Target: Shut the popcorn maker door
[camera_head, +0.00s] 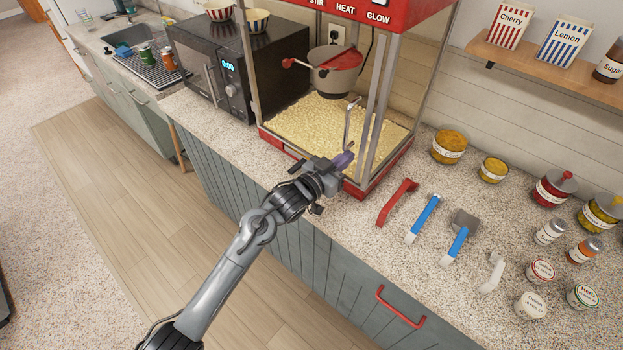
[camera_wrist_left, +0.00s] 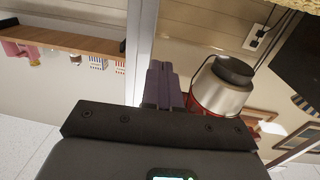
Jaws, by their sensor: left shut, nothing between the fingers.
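The popcorn maker (camera_head: 400,12) is a red-framed, clear-sided cabinet on the counter, with popcorn (camera_head: 325,118) on its floor and a silver kettle (camera_head: 336,75) hanging inside. The kettle also shows in the left wrist view (camera_wrist_left: 218,88). A slim silver door handle (camera_head: 348,124) stands at the front, left of two close metal uprights (camera_head: 378,100). The clear door is hard to make out, and I cannot tell how far open it is. My left gripper (camera_head: 345,159) is shut and empty, just below the handle by the front right corner; contact is unclear. Its purplish fingers show in the wrist view (camera_wrist_left: 160,85). My right gripper is out of view.
A black microwave (camera_head: 232,75) stands left of the maker. A red scoop (camera_head: 397,202), blue-handled tools (camera_head: 424,218) and a white tool (camera_head: 493,272) lie to the right, with jars (camera_head: 449,146) beyond. A wooden shelf (camera_head: 545,62) hangs at the back right.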

